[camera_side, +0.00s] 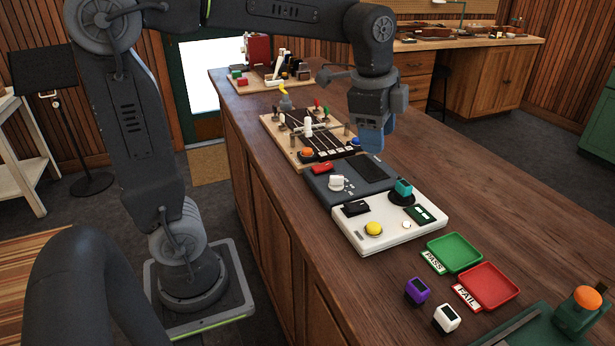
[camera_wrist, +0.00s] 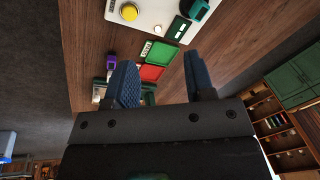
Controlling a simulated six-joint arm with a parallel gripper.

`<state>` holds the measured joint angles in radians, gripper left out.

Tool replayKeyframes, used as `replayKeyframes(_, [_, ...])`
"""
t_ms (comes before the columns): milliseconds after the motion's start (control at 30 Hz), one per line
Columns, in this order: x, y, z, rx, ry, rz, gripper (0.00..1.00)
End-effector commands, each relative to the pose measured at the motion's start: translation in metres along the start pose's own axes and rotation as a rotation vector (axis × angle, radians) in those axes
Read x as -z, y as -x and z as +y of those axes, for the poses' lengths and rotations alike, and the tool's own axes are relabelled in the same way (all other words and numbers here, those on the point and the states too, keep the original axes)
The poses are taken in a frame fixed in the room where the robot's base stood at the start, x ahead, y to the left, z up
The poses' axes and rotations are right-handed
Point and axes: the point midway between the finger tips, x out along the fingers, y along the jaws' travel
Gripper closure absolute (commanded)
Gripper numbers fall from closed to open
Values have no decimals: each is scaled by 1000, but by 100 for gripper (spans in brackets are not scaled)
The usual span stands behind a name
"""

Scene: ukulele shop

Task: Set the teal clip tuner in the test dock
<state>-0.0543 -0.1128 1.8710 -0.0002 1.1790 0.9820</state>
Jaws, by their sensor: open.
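The teal clip tuner (camera_side: 403,187) sits on a round black piece (camera_side: 400,199) at the back right of the white panel (camera_side: 360,235); I take this piece for the test dock. In the wrist view the teal tuner (camera_wrist: 194,11) shows at the top edge, partly cut off. My gripper (camera_side: 372,142) hangs above the counter, beyond the tuner and apart from it, near the dark grey panel. In the wrist view my gripper (camera_wrist: 161,75) has its two blue fingers spread with nothing between them.
Green PASS tray (camera_side: 456,250) and red FAIL tray (camera_side: 490,287) lie right of the panel, with purple (camera_side: 417,290) and white (camera_side: 447,318) tuners before them. A yellow button (camera_side: 374,229) sits on the panel. A fretted board (camera_side: 310,140) lies behind.

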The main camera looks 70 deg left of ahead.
Motion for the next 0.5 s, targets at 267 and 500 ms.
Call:
replayKeyframes(267, [-52, 2, 94, 115, 612, 168, 51])
replayKeyframes(500, [-74, -16, 130, 125, 891, 263, 51])
